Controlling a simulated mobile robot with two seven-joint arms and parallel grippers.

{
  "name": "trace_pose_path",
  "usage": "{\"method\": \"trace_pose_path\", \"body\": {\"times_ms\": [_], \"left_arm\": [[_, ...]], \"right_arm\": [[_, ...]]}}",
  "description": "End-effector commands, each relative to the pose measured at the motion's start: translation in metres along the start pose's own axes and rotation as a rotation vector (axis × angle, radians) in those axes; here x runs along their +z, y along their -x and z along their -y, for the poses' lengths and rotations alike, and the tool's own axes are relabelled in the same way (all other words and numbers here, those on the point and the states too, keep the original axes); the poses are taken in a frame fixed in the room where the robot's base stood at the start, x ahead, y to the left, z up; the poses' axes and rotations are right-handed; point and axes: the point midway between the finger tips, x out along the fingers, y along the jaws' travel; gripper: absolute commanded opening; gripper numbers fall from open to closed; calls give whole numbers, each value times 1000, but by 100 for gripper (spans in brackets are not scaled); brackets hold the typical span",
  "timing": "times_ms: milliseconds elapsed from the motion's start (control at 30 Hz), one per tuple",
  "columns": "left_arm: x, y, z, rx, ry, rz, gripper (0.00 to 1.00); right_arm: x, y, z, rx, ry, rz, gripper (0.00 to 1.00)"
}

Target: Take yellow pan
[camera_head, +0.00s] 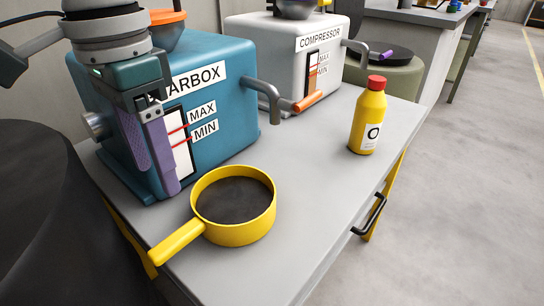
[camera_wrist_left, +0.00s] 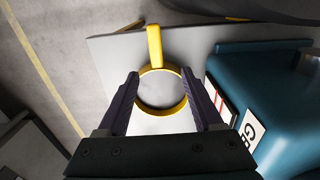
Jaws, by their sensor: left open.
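The yellow pan (camera_head: 247,232) stands on the grey table in front of the blue gearbox. Its handle (camera_head: 177,242) points to the front left. The fingers look apart from the pan. My right gripper is not in view.
The blue gearbox (camera_head: 222,80) stands close to my left gripper, with a bent spout on its right. A yellow bottle with a red cap (camera_head: 367,118) stands on the right of the table (camera_head: 300,190). A white compressor (camera_head: 275,42) is behind. The table's front right is clear.

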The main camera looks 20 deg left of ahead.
Motion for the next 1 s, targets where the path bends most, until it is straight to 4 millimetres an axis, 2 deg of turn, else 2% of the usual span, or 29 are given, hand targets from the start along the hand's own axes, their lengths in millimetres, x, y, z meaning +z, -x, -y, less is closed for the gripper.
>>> {"method": "trace_pose_path", "body": {"times_ms": [33, 233, 433, 600, 833, 1000], "left_arm": [[0, -18, 0, 0, 0, 0, 68], [0, -44, 0, 0, 0, 0, 68], [0, -57, 0, 1, 0, 1, 68], [0, -84, -1, 1, 1, 2, 68], [-1, -105, -4, 0, 0, 1, 68], [-3, -134, -9, 0, 0, 2, 68]], "right_arm": [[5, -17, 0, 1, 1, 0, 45], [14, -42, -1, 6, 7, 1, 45], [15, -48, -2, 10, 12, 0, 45], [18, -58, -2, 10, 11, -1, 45], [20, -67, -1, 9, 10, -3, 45], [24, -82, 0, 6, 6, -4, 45]]}}
